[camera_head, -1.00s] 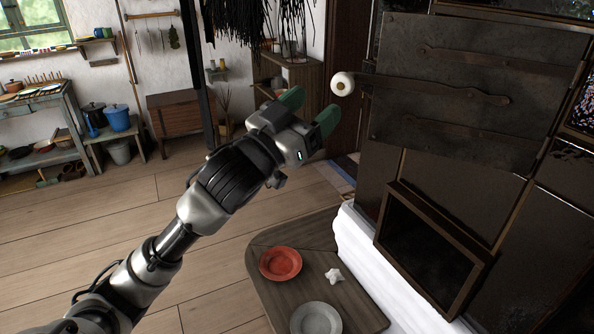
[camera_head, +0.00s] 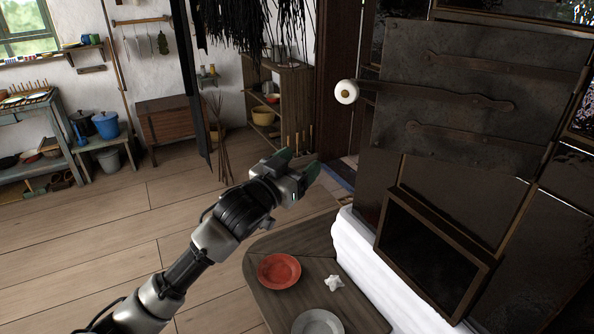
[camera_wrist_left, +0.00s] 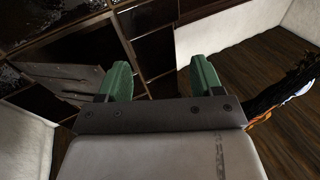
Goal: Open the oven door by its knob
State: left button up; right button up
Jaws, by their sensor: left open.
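The oven door (camera_head: 455,135) is a dark metal plate with long strap hinges, on the stove front at the right of the head view. It looks shut. Its white round knob (camera_head: 346,92) sticks out at the door's left side. My left gripper (camera_head: 300,162) is open and empty, lower and to the left of the knob, not touching it. In the left wrist view its two green fingers (camera_wrist_left: 160,82) are spread apart with nothing between them. The door (camera_wrist_left: 75,88) shows there behind the left finger; I cannot make out the knob. My right gripper is not in view.
Below the door is a dark framed opening (camera_head: 432,255), beside a white ledge (camera_head: 350,250). A low wooden table (camera_head: 255,300) holds a red plate (camera_head: 279,270), a grey plate (camera_head: 318,322) and a small white object (camera_head: 334,283). Shelves stand behind; the floor at left is clear.

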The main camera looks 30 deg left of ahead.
pick_arm(q)
jog(key=shift+w+a+f+g, duration=0.1)
jog(key=shift+w+a+f, duration=0.1)
jog(key=shift+f, duration=0.35)
jog(key=shift+w+a+f+g, duration=0.1)
jog(key=shift+w+f, duration=0.1)
jog(key=shift+f, duration=0.35)
jog(key=shift+w+a+f+g, duration=0.1)
jog(key=shift+w+a+f, duration=0.1)
jog(key=shift+f, duration=0.35)
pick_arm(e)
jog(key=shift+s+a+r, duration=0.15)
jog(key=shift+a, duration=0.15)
